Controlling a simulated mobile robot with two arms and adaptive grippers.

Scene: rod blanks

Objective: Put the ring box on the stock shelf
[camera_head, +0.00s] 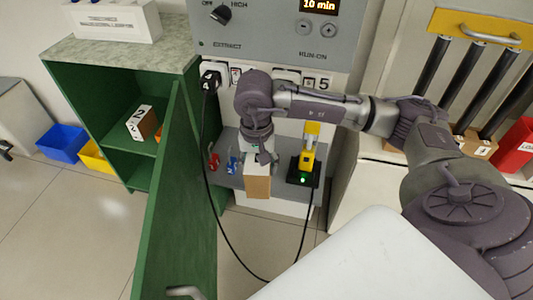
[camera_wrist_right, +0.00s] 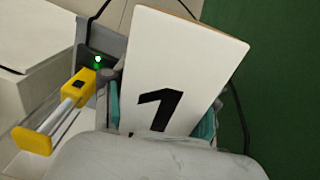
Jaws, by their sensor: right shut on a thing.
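A cardboard-brown box (camera_head: 257,187) is held in my right gripper (camera_head: 259,158) in front of the grey machine. In the right wrist view the box shows a white face with a large black 1 (camera_wrist_right: 178,65), tilted between the teal finger pads. I see no writing naming it the ring box. A green cabinet (camera_head: 118,84) stands open on the left, with shelf boards inside; I cannot tell for sure that it is the stock shelf. A box with a white marked face (camera_head: 141,122) sits on its upper board. My left gripper is not in view.
The cabinet's green door (camera_head: 178,205) stands open towards me, between the held box and the cabinet's inside. A yellow tool (camera_head: 308,150) stands on a dark base to the right of the box. Blue (camera_head: 62,142) and yellow (camera_head: 94,157) bins stand left of the cabinet. A black cable hangs in front.

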